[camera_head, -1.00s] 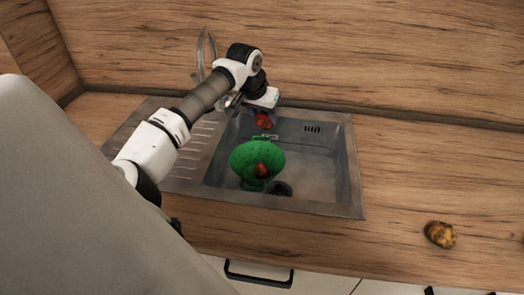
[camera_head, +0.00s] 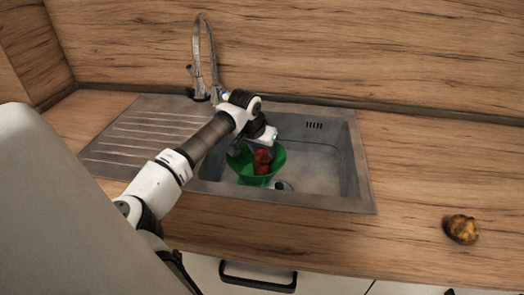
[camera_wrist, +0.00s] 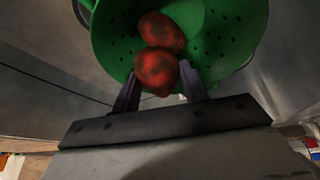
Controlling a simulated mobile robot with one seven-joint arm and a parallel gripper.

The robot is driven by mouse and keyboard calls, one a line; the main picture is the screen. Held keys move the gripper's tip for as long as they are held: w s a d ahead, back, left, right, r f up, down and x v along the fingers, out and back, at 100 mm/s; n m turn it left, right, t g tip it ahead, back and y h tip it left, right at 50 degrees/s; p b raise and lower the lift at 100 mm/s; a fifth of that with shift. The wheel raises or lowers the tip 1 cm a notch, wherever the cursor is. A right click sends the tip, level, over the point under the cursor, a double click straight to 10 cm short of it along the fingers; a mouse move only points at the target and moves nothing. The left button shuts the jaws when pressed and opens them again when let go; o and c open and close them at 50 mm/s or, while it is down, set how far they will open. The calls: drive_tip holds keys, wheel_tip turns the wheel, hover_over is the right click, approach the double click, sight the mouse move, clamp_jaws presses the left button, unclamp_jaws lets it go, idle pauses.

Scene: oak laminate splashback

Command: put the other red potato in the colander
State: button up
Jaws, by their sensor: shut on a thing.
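The green colander (camera_head: 276,158) stands in the sink basin, and it also fills the upper part of the wrist view (camera_wrist: 231,33). My gripper (camera_wrist: 158,88) is shut on a red potato (camera_wrist: 156,72), held over the colander's near side in the wrist view. The other red potato (camera_wrist: 162,30) lies inside the colander, just beyond the held one. The two look close together; I cannot tell whether they touch. In the head view the red potatoes (camera_head: 262,160) show at the colander's opening below my gripper (camera_head: 264,148).
The metal sink (camera_head: 345,195) has a ribbed drainboard (camera_head: 140,135) on the left and a tall tap (camera_head: 213,60) behind. A brown-yellow potato (camera_head: 461,229) lies on the wooden counter at the right. The basin is free right of the colander.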

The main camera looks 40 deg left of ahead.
drive_tip(key=shift+f, duration=0.3)
drive_tip(key=shift+f, duration=0.1)
drive_tip(key=shift+f+b, duration=0.15)
drive_tip(key=shift+b, duration=0.15)
drive_tip(key=o, duration=1.2)
drive_tip(key=shift+c, duration=0.2)
drive_tip(key=shift+r+p, duration=0.35)
drive_tip(key=b+v, duration=0.2)
drive_tip(key=v, duration=0.9)
drive_tip(key=shift+s+r, duration=0.15)
drive_tip(key=shift+r, duration=0.25)
